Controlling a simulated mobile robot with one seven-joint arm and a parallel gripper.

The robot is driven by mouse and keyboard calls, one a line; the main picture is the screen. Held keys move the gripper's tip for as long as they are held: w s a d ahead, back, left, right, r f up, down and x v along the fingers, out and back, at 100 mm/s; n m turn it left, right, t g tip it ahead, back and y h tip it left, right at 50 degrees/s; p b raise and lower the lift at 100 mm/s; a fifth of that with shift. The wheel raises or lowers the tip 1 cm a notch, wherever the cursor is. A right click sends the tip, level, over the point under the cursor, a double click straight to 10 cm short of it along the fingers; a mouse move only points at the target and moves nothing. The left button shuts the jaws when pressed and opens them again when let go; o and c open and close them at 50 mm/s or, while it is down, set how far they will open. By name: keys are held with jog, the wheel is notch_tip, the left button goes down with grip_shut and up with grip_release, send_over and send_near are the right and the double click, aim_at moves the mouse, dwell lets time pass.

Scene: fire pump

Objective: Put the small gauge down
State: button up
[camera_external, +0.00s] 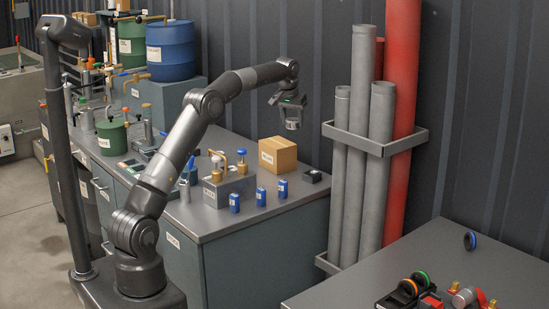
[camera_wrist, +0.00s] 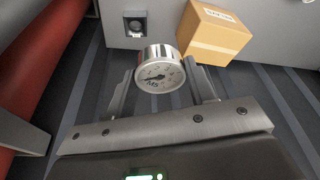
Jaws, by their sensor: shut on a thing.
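The small gauge (camera_wrist: 160,77) has a round white dial with a dark needle and a metal rim. In the wrist view it sits between the two fingers of my gripper (camera_wrist: 161,84), which is shut on it. In the external view my gripper (camera_external: 292,122) hangs in the air, above and beyond the right end of the grey counter (camera_external: 287,219). The gauge is too small there to make out clearly. Nothing is seen supporting the gauge from below.
A cardboard box (camera_external: 278,155) and a small dark square block (camera_external: 312,176) stand at the counter's right end. Grey pipes (camera_external: 355,150) and a red pipe (camera_external: 402,90) stand in a rack to the right.

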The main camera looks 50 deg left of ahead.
jog(key=a+f, duration=0.2)
jog(key=a, duration=0.2)
jog(key=w+a+f, duration=0.1)
jog(key=a+f, duration=0.1)
jog(key=a, duration=0.1)
jog(key=w+a+f, duration=0.1)
jog(key=a+f, duration=0.1)
jog(key=a, duration=0.2)
jog(key=shift+a+f, duration=0.3)
jog(key=shift+f, duration=2.05)
jog(key=shift+f, duration=0.15)
jog(key=o, duration=1.1)
jog(key=shift+c, duration=0.2)
